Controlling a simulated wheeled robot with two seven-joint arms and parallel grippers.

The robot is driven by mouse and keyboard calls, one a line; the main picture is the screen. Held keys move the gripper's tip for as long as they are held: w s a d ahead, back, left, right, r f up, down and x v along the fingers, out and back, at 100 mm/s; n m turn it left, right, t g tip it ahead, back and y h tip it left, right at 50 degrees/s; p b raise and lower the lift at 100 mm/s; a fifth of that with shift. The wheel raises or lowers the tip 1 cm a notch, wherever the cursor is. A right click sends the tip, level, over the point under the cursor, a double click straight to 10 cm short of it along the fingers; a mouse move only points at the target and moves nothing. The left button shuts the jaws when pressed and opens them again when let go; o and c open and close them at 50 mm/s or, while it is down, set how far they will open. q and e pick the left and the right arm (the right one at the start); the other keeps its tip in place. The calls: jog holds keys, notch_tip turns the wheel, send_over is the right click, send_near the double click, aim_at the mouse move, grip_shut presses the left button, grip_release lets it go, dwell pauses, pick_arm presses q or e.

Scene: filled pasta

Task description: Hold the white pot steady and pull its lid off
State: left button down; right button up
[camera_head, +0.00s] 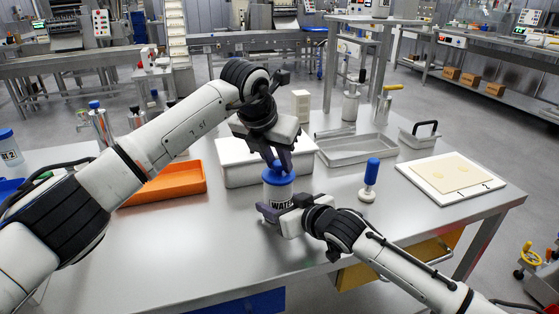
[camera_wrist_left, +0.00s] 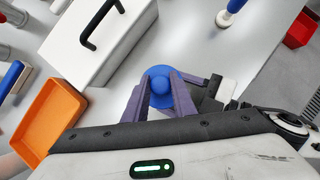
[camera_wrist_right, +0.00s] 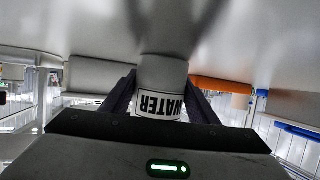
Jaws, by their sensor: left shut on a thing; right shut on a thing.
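The white pot (camera_head: 279,193) stands on the steel table with a dark-lettered WATER label facing front. Its blue lid (camera_head: 272,179) sits on top, and no gap shows between them. My left gripper (camera_head: 278,162) reaches down from above and is shut on the lid's knob. The left wrist view shows the round lid (camera_wrist_left: 160,100) between the purple fingers. My right gripper (camera_head: 280,208) comes in low from the front right and is shut on the pot's body. The right wrist view shows the labelled pot (camera_wrist_right: 163,78) between its fingers. The far finger contacts are partly hidden.
A white box (camera_head: 236,176) stands close behind the pot, with an orange tray (camera_head: 170,187) to its left. A metal tray (camera_head: 357,149), a blue-handled stamp (camera_head: 371,178) and a pasta board (camera_head: 451,172) lie to the right. The front right tabletop is mostly clear.

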aim_at(279, 163)
pick_arm(q)
jog(key=shift+s+d, duration=0.1)
jog(key=shift+d, duration=0.1)
pick_arm(e)
jog(key=shift+a+f, duration=0.15)
jog(key=shift+f, duration=0.05)
pick_arm(q)
jog(key=shift+r, duration=1.05)
pick_arm(e)
jog(key=shift+d, duration=0.2)
pick_arm(q)
jog(key=shift+r, duration=1.65)
pick_arm(e)
jog(key=shift+d+f, duration=0.15)
jog(key=shift+d, duration=0.05)
jog(key=o, duration=1.3)
jog(key=shift+w, duration=0.1)
jog(key=shift+o, duration=0.3)
jog(key=shift+r, duration=0.2)
